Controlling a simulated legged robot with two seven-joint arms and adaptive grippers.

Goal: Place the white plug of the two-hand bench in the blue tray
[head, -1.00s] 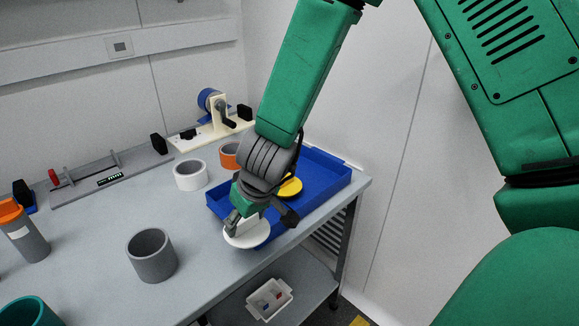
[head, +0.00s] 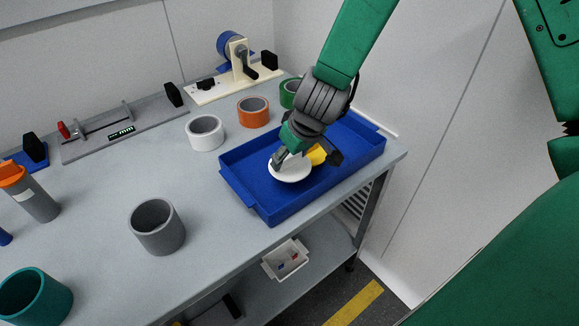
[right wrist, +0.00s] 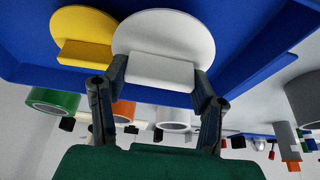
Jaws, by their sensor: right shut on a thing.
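The white plug (head: 290,170) has a round disc with a block-shaped grip. My right gripper (head: 290,157) is shut on that grip and holds the plug over the blue tray (head: 259,190). In the right wrist view the fingers (right wrist: 158,90) clasp the block of the white plug (right wrist: 160,38) from both sides. Whether the disc touches the tray floor I cannot tell. A yellow plug (head: 317,154) lies in the tray beside it, partly hidden by my gripper; it also shows in the right wrist view (right wrist: 83,35). My left gripper is not in view.
White (head: 205,133), orange (head: 252,112) and green (head: 289,92) rings stand behind the tray. A grey ring (head: 157,227) and a teal ring (head: 34,297) stand nearer. A white bin (head: 287,260) sits on the lower shelf. The table middle is clear.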

